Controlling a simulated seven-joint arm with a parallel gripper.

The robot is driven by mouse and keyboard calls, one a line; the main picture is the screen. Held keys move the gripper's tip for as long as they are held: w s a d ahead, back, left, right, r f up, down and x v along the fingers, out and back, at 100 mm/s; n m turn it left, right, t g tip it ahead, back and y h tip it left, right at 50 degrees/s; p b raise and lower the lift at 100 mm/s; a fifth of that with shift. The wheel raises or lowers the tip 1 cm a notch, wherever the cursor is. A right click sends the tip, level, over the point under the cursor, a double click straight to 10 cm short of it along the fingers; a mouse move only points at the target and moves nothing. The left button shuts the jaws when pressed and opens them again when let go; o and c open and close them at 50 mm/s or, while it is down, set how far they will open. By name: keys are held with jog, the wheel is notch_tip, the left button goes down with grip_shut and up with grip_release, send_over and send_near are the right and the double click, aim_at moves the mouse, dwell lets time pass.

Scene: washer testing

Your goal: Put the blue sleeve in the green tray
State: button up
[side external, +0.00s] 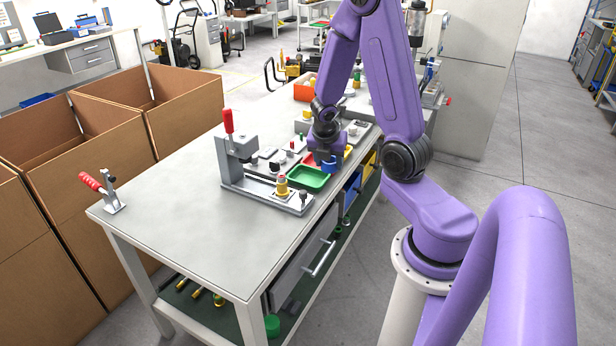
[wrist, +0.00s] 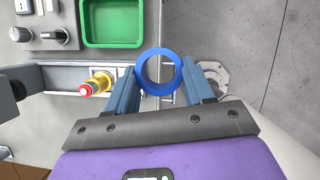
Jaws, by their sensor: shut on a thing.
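The blue sleeve (wrist: 141,72) is a short open ring, held between the two fingers of my gripper (wrist: 158,86) in the wrist view. In the side view the sleeve (side external: 329,167) shows as a small blue piece under my gripper (side external: 327,158), just above and beside the green tray. The green tray (side external: 310,179) is a shallow rectangular tray lying on the bench near its right edge. In the wrist view the green tray (wrist: 112,44) is up and to the left of the sleeve and looks empty. The sleeve is apart from it in that view.
A fixture with a red-handled clamp (side external: 229,124) stands left of the tray. A yellow fitting with a red top (wrist: 97,84) sits close to my gripper's left finger. A red tray (side external: 312,156) lies behind the green one.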

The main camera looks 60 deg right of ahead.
jog(key=w+d+f, duration=0.4)
jog(key=w+d, duration=0.1)
jog(key=w, duration=0.2)
send_over(309, 180)
jog(key=a, duration=0.2)
jog(key=f, duration=0.5)
jog(key=shift+s+d, duration=0.15)
jog(key=shift+s, duration=0.1)
jog(key=shift+w+d+f, duration=0.1)
jog(key=shift+w+f, duration=0.05)
jog(key=shift+f, duration=1.6)
jog(key=shift+f, duration=0.15)
jog(key=o, duration=1.1)
